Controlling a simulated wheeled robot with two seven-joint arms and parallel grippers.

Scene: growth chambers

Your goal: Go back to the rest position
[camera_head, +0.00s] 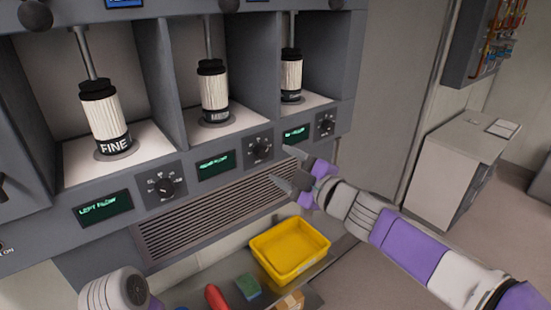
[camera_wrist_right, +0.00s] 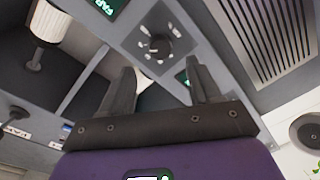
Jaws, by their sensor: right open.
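My right gripper (camera_head: 279,165) is open and empty in front of the chamber panel, its fingers pointing left toward the area below the middle dial (camera_head: 260,149). In the right wrist view the two dark fingers (camera_wrist_right: 160,70) stand apart with nothing between them. A dial (camera_wrist_right: 158,46) shows beyond the fingertips, apart from them as far as I can tell. A rounded grey-white part of my left arm shows at the bottom left of the head view; my left gripper is out of view.
Three chambers hold ribbed white cylinders, the left one (camera_head: 105,120) marked FINE. Below are the left dial (camera_head: 165,187), right dial (camera_head: 325,124) and a vent grille (camera_head: 190,222). A yellow bin (camera_head: 262,262), green sponge (camera_head: 247,287) and red object (camera_head: 215,297) lie below. Open floor is right.

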